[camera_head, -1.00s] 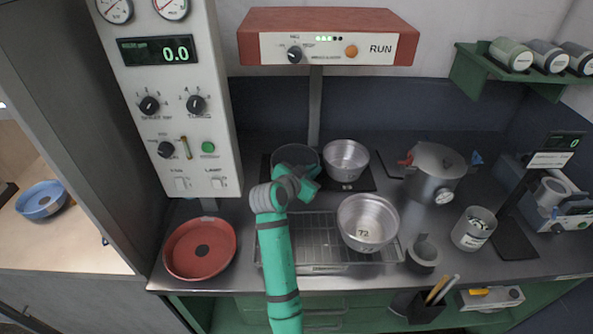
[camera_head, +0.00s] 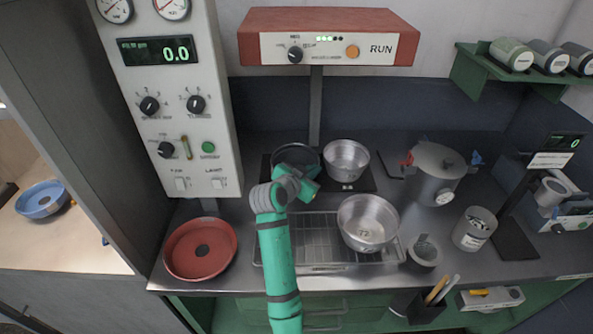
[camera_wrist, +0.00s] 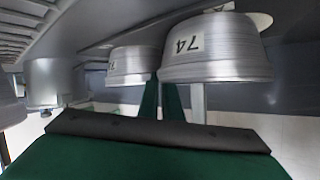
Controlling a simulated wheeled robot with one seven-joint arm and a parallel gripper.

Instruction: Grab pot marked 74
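The pot marked 74 (camera_wrist: 215,52) is a bare metal pot with a white label, large and upside down in the wrist view. In the head view it matches the dark-looking pot (camera_head: 284,155) on the left of the back plate, partly hidden by my gripper (camera_head: 300,181). In the wrist view the narrow dark green fingers (camera_wrist: 162,100) reach up close to the pot's left edge. Their tips are hidden, and I cannot tell whether they touch the wall or how wide they stand.
A second metal pot (camera_head: 346,160) stands just right of it on the back plate (camera_head: 366,184). A pot marked 72 (camera_head: 368,222) sits on the wire rack (camera_head: 313,240). A lidded pot (camera_head: 436,174) is further right. A red pan (camera_head: 200,248) lies front left. A post rises behind the pots.

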